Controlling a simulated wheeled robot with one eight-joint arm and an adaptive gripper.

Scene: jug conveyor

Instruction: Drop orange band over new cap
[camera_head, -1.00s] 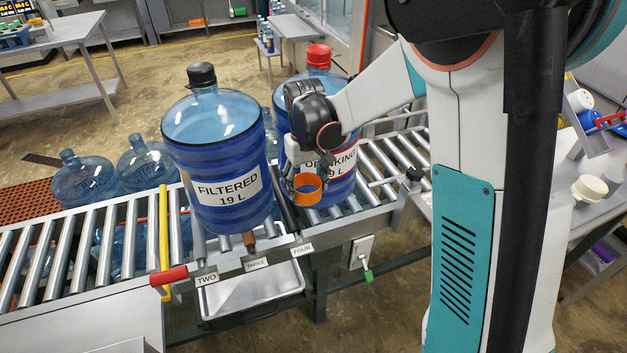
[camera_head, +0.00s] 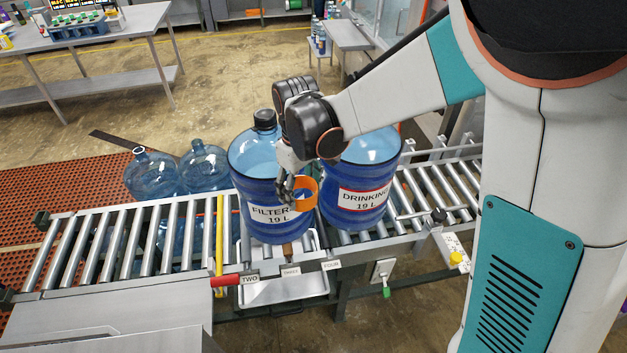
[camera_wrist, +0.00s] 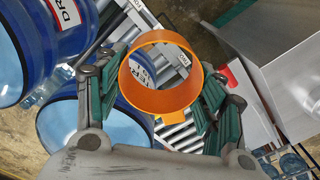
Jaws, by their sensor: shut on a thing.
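My gripper (camera_head: 292,188) is shut on the orange band (camera_head: 307,194), a short open ring that also shows between the green-padded fingers in the wrist view (camera_wrist: 133,88). In the head view, it overlaps the FILTERED jug (camera_head: 246,187), covering part of its label, and lies lower in the picture than the black cap (camera_head: 265,119) on that jug. The band is apart from this cap. The DRINKING jug (camera_head: 362,211) stands upright to the right. Its top is hidden behind my arm. The wrist view shows parts of both jugs at left and no cap.
Both jugs stand on the roller conveyor (camera_head: 105,247). A yellow bar (camera_head: 220,235) crosses the rollers left of them, near a red handle (camera_head: 225,281). Empty jugs (camera_head: 204,160) stand behind. The rollers at left are clear.

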